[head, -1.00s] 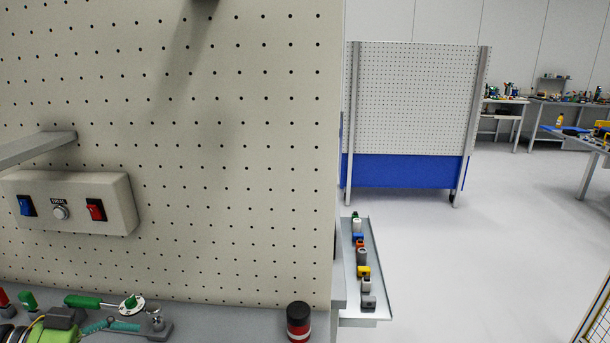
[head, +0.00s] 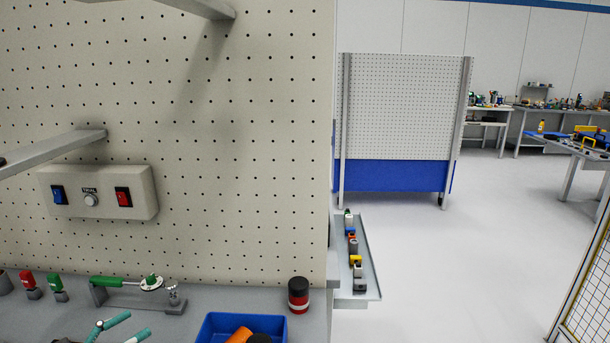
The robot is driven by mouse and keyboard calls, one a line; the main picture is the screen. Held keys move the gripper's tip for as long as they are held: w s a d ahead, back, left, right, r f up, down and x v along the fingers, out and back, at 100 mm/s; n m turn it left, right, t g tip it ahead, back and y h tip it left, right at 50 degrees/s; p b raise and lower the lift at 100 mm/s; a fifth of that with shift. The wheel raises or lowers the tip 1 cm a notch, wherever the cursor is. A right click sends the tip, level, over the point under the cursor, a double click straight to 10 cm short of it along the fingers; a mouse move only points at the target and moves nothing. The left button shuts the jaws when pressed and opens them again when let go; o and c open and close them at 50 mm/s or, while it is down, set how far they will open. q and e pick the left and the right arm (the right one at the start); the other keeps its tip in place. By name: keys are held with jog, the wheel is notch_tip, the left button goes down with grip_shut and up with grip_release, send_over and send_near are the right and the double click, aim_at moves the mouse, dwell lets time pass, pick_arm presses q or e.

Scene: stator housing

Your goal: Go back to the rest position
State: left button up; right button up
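Neither of my grippers is in the head view, and nothing held by them can be seen. The head view looks at a workbench (head: 210,290) against a beige pegboard (head: 220,150). On the bench, a green-handled tool (head: 118,282) rests on a grey holder. A red-topped piece (head: 28,283) and a green-topped piece (head: 56,286) stand to its left. Teal-handled pliers (head: 112,324) lie in front, cut off by the lower edge.
A blue bin (head: 240,325) holds an orange item. A black and red can (head: 298,295) stands at the bench's right end. A narrow side shelf (head: 369,277) carries several small parts. Open floor (head: 440,270) lies to the right, with a yellow-framed mesh fence (head: 590,290) beyond.

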pick_arm(q)
jog(key=s+f+n+g+y, duration=0.25)
jog(key=f+n+y, duration=0.25)
jog(key=f+y, duration=0.25)
jog(key=s+f+n+g+y, duration=0.1)
jog(key=s+f+n+y, duration=0.4)
jog(key=f, duration=0.4)
jog(key=s+d+f+m+g+h, duration=0.1)
jog(key=s+d+f+g, duration=0.3)
jog(key=s+d, duration=0.25)
jog(key=s+d+f+m+g+h, duration=0.2)
jog(key=s+d+f+g, duration=0.15)
jog(key=s+d, duration=0.3)
notch_tip(320, 180, down, 22)
jog(key=s+f+g, duration=0.1)
jog(key=s+g, duration=0.1)
jog(key=s+a+f+g, duration=0.1)
jog(key=s+a+f, duration=0.2)
jog(key=s+f, duration=1)
jog(key=shift+s+y, duration=0.35)
jog(key=shift+s, duration=0.7)
pick_arm(e)
jog(key=s, duration=0.2)
jog(key=shift+s+d, duration=0.2)
jog(key=shift+s, duration=0.1)
pick_arm(q)
jog(key=shift+f, duration=0.1)
pick_arm(e)
jog(key=shift+a, duration=0.1)
